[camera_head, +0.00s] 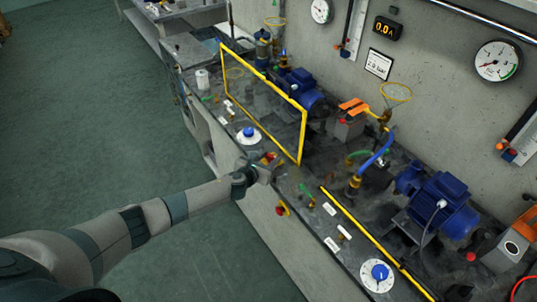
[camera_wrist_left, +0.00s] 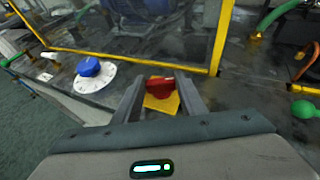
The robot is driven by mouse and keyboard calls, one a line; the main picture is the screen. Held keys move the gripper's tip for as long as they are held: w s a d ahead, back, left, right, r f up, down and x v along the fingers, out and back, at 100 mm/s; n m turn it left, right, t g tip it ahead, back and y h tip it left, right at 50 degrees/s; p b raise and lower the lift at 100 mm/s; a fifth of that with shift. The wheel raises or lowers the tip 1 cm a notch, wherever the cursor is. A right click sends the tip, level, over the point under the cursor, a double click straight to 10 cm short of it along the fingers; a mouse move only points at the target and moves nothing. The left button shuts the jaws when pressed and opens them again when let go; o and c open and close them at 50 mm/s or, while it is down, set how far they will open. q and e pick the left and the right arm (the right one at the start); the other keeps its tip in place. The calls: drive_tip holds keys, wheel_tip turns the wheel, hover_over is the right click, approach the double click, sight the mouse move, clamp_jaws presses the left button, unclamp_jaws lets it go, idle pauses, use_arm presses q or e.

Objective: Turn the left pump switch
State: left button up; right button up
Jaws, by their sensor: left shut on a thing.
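The left pump switch, a red handle on a yellow plate, shows at the front of the bench in the head view (camera_head: 269,157) and between my fingers in the left wrist view (camera_wrist_left: 160,86). My left gripper (camera_head: 266,168) reaches it from the front; in the left wrist view its two fingers (camera_wrist_left: 161,92) stand on either side of the red handle, shut on it. The gripper partly hides the switch in the head view. A second red and yellow switch (camera_head: 282,208) sits nearer on the bench front. My right gripper is not in view.
A yellow-framed clear panel (camera_head: 303,130) stands just behind the switch. A white dial with a blue knob (camera_head: 249,134) is to its left; another blue-knobbed dial (camera_head: 379,272) is at lower right. A blue pump motor (camera_head: 446,203) stands behind. The floor in front is clear.

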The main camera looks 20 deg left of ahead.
use_arm(q)
drive_tip(key=shift+d+n+y+p, duration=0.35)
drive_tip(key=shift+n+y, duration=0.65)
drive_tip(key=shift+y, duration=0.1)
drive_tip(key=shift+d+n+y, duration=0.1)
drive_tip(key=shift+n+y, duration=0.8)
drive_tip(key=shift+y, duration=0.1)
drive_tip(key=n+y, duration=0.2)
drive_tip(key=y, duration=0.1)
drive_tip(key=shift+d+f+n+g+b, duration=0.2)
drive_tip(key=shift+n+g+b, duration=0.1)
drive_tip(key=shift+g+b, duration=0.1)
drive_tip(key=shift+w+d+n+g+y+b, duration=0.15)
drive_tip(key=shift+n+g+y+b, duration=0.4)
drive_tip(key=shift+n+y, duration=0.4)
drive_tip(key=n+y+b, duration=0.1)
drive_tip(key=n+g+y+b, duration=0.1)
drive_tip(key=shift+w+d+f+g+y+b, duration=0.1)
drive_tip(key=shift+g+y+b, duration=0.15)
drive_tip(key=shift+b, duration=0.1)
drive_tip(key=shift+r+n+g+y+b, duration=0.2)
drive_tip(key=shift+n+g+y+b, duration=0.8)
drive_tip(key=shift+n, duration=0.25)
drive_tip(key=o, duration=1.1)
drive_tip(key=shift+w, duration=0.1)
drive_tip(key=shift+c, duration=0.2)
